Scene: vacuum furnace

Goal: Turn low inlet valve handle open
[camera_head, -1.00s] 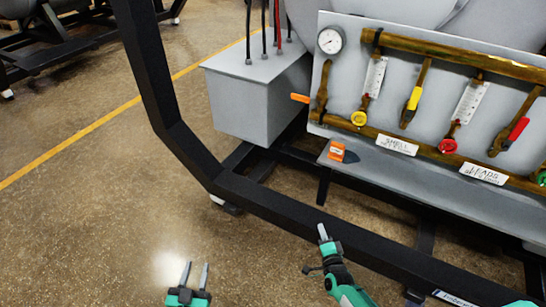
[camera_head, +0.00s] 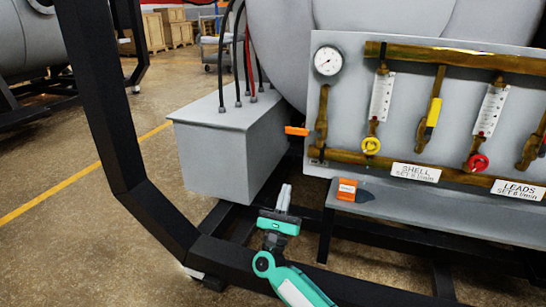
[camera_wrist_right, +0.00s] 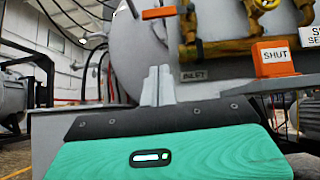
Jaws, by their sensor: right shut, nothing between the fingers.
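The inlet valve handle (camera_head: 297,131) is a short orange lever at the left edge of the grey panel, pointing left, level. It also shows in the right wrist view (camera_wrist_right: 159,12), above my fingers. The brass valve pipe (camera_head: 321,120) is just right of it. My right gripper (camera_head: 283,197) is shut and empty, below the handle and apart from it, fingers pointing up. In the right wrist view the closed fingers (camera_wrist_right: 158,86) stand left of an INLET label (camera_wrist_right: 194,76). My left gripper is out of view.
A grey box (camera_head: 235,150) with hoses stands left of the panel. An orange tag (camera_head: 347,190), reading SHUT in the wrist view (camera_wrist_right: 276,57), sits on the shelf (camera_head: 440,213). A black frame (camera_head: 150,205) runs in front. Yellow (camera_head: 371,145) and red (camera_head: 478,162) knobs are to the right.

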